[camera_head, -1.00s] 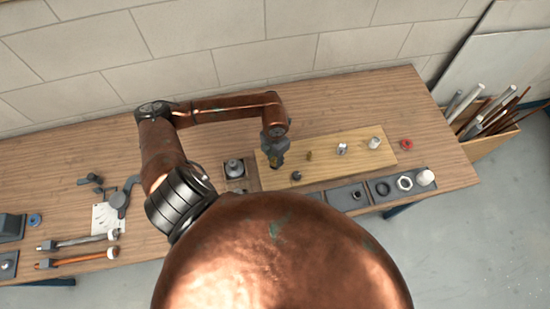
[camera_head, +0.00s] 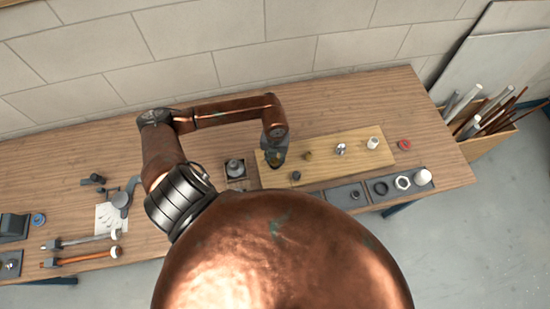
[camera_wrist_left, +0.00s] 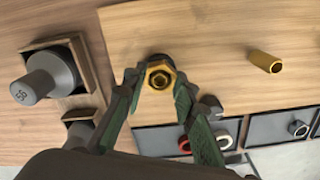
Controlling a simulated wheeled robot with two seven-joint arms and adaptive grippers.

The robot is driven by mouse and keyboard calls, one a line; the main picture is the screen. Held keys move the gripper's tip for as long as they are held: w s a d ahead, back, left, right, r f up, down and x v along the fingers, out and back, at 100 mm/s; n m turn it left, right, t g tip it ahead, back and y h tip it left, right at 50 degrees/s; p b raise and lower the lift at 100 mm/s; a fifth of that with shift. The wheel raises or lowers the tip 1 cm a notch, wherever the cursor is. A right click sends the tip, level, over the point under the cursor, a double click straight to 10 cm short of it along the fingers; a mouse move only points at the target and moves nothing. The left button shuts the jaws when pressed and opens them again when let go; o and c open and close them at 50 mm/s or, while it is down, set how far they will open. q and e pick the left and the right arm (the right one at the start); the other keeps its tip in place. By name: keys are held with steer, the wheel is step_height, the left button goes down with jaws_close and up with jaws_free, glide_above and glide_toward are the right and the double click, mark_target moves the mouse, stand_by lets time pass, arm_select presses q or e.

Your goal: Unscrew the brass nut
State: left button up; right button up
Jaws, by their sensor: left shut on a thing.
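The brass nut (camera_wrist_left: 160,76) is a gold hexagon ring around a dark round fitting on the pale wooden board (camera_wrist_left: 215,85). In the left wrist view my left gripper (camera_wrist_left: 158,82) has one finger on each side of the nut and is shut on it. In the head view my left gripper (camera_head: 275,160) points down at the left end of the board and hides most of the nut. My right gripper is in neither view.
A grey knobbed part (camera_wrist_left: 50,75) sits in a wooden box at left. Dark trays (camera_head: 346,197) with rings lie along the front. A red ring (camera_head: 404,145) lies beyond the board's right end.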

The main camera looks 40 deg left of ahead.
arm_select(q)
steer(key=shift+r+n+p, duration=0.1)
steer(key=shift+n+p, duration=0.75)
steer(key=shift+n, duration=1.35)
steer(key=o, duration=1.2)
steer(key=shift+o, duration=0.9)
steer(key=o, duration=0.7)
steer(key=shift+r+p, duration=1.75)
steer(key=shift+r, duration=0.8)
